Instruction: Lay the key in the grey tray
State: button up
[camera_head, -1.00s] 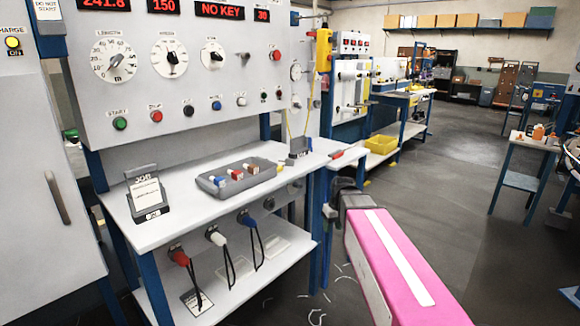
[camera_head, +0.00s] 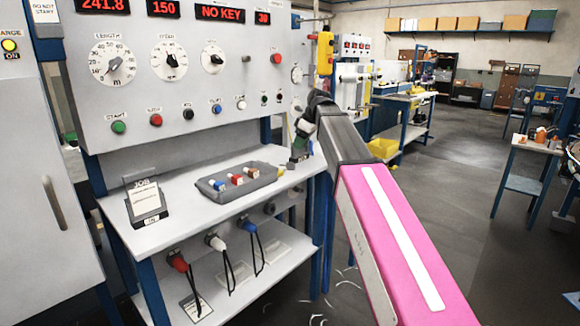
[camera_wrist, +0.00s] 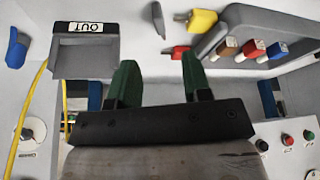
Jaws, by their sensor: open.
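The grey tray (camera_head: 228,192) stands on the white bench with blue, red and brown blocks in it; its rim also shows in the wrist view (camera_wrist: 222,22). Outside it, a yellow-headed piece (camera_wrist: 202,20) with a grey shank and a red piece (camera_wrist: 180,52) lie on the bench. A dark slim piece (camera_wrist: 158,18) lies left of them. I cannot tell which piece is the key. My gripper (camera_head: 301,150) is over the bench, right of the tray. In the wrist view its green fingers (camera_wrist: 160,76) are apart with nothing between them; the red piece is just beyond the right finger.
A grey box marked OUT (camera_wrist: 86,52) is beside the left finger in the wrist view. The job card stand (camera_head: 146,202) is at the bench's left. The control panel (camera_head: 180,80), with knobs and buttons, rises behind. A yellow cord (camera_wrist: 28,110) hangs nearby.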

aim_at(290, 163)
jog(key=x, duration=1)
jog(key=shift+w+a+r, duration=0.15)
jog(key=shift+a, duration=0.05)
grip_shut()
